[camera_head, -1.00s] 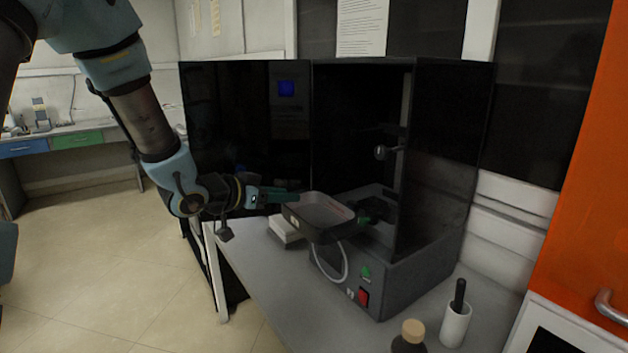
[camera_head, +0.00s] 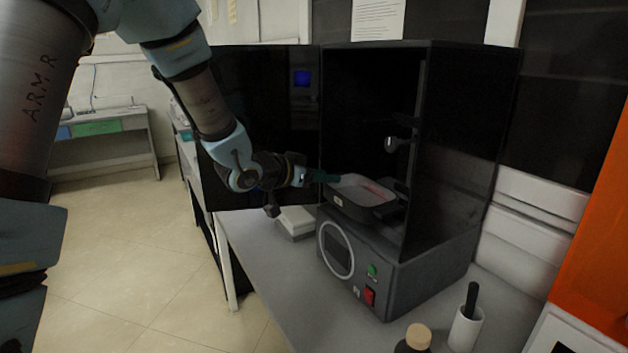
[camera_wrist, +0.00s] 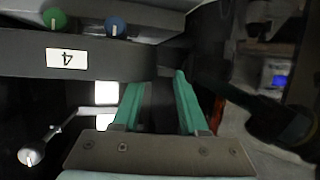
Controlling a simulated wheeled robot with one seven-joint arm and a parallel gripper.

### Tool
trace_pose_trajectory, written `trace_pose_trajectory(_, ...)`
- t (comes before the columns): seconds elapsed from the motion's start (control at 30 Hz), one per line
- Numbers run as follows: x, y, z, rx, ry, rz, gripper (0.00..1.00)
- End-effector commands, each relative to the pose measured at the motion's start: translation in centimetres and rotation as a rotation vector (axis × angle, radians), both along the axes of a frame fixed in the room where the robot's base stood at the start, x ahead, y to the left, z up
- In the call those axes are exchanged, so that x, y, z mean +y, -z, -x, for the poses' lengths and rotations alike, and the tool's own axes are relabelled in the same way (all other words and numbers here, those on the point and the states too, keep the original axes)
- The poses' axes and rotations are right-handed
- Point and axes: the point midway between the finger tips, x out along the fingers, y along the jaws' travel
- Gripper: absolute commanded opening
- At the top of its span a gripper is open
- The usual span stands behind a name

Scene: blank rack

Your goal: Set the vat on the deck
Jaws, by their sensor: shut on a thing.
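The vat (camera_head: 350,208) is a dark, shallow tray with a pale, see-through floor and a small white label on its near side. In the wrist view its dark wall (camera_wrist: 110,62) shows a label reading 4, upside down. My gripper (camera_head: 328,178), with green fingers, is shut on the vat at its left end; the fingers also show in the wrist view (camera_wrist: 160,100). The vat is level inside the black machine's opening, over the deck (camera_head: 388,240) on top of the grey base. I cannot tell whether it touches the deck.
The machine's black door (camera_head: 265,120) stands open to the left, close to my arm. A metal knob (camera_head: 391,143) sticks out above the vat inside. A white box (camera_head: 296,222) lies left of the base. A brown bottle (camera_head: 413,340) and white cup (camera_head: 466,328) stand front right.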

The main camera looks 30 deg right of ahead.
Motion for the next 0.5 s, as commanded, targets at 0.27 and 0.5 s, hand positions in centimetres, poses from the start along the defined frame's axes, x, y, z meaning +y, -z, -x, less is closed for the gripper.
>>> trace_pose_trajectory(0.27,-2.8,-0.1,0.2,-0.001,0.002,0.003,0.00)
trace_pose_trajectory(0.5,-5.0,-0.1,0.3,0.000,0.002,0.003,0.00)
